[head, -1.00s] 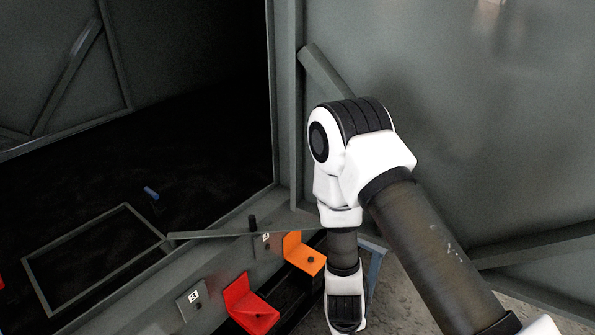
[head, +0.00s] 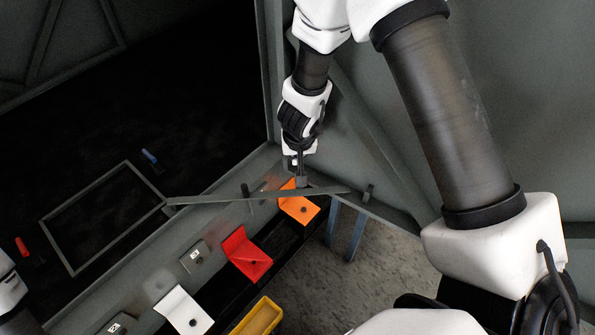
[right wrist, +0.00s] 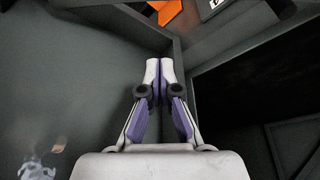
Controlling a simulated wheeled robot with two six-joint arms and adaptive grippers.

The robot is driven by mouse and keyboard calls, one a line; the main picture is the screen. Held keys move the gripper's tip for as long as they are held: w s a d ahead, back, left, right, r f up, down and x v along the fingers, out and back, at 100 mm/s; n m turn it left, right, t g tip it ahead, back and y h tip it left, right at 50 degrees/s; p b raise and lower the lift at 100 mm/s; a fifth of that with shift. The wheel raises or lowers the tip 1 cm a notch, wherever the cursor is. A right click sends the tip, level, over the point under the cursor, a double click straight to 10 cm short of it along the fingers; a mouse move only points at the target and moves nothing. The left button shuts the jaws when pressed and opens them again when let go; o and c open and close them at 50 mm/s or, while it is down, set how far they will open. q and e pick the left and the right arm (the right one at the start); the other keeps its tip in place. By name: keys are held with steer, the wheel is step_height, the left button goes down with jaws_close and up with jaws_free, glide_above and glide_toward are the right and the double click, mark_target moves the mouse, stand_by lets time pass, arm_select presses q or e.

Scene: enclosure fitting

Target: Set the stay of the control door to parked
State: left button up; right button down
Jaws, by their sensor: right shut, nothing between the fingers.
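The stay is a long thin grey bar (head: 215,199) lying across the head view. Its left end is by the corner of a grey frame, and its right end is near a short dark peg (head: 368,192) by the grey door panel (head: 500,120) at right. Another dark upright peg (head: 246,191) stands beside the bar's middle. My right gripper (head: 301,181) points down just above the bar's right half, shut and empty; I cannot tell whether it touches the bar. Its closed fingertips (right wrist: 158,66) show in the right wrist view. My left gripper is not in view.
Below the bar are an orange bracket (head: 300,208), a red bracket (head: 246,255), a white bracket (head: 183,311) and a yellow tray (head: 257,318). A dark opening lies at left, with a blue handle (head: 149,156) and a red handle (head: 22,246).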

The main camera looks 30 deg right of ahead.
step_height(320, 180, down, 9)
steer(key=b, duration=0.8)
steer(key=shift+s+a, duration=0.2)
steer(key=shift+s, duration=0.2)
